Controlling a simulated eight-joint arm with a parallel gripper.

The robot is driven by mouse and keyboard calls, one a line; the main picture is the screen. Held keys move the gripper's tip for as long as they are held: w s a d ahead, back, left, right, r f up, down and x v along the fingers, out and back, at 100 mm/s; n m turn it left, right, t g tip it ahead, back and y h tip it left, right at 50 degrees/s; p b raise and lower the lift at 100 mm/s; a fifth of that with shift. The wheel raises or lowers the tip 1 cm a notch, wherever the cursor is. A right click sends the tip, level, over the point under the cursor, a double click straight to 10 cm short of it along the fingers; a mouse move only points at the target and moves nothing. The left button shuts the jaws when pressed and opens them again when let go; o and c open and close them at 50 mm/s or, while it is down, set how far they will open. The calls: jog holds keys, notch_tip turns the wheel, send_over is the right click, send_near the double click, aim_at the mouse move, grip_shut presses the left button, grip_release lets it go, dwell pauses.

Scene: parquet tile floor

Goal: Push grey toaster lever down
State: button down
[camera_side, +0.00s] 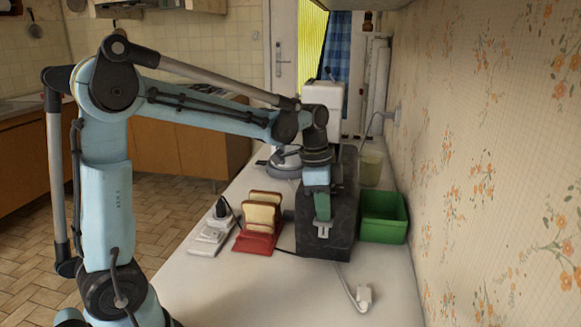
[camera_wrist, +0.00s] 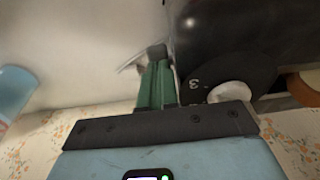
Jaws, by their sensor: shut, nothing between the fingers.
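The dark grey toaster (camera_side: 338,190) stands on the white counter, its near end facing the side camera. Its dark body (camera_wrist: 235,30) fills the upper right of the wrist view, with a pale round dial (camera_wrist: 230,92) on that end. My gripper (camera_side: 323,213) points down in front of the toaster's near end, fingers together and empty. The fingertips look very close to the tab; I cannot tell whether they touch it.
A red rack (camera_side: 257,243) with bread slices (camera_side: 262,213) and a power strip (camera_side: 210,236) stand left of the toaster. A green bin (camera_side: 384,228) is close on its right, beside the wall. The front counter is mostly clear.

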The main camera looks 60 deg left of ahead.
jog(key=shift+f, duration=0.2)
notch_tip(320, 180, up, 11)
dwell(0.9)
jog(key=shift+s+d, duration=0.1)
jog(key=s+d+f+n+t+y, duration=0.1)
jog(key=s+d+f+n+t, duration=0.3)
jog(key=s+f+n, duration=0.5)
jog(key=shift+s+d+f+t, duration=0.35)
jog(key=shift+s+f+t, duration=0.3)
jog(key=shift+s+t, duration=0.35)
jog(key=c, duration=1.8)
grip_release()
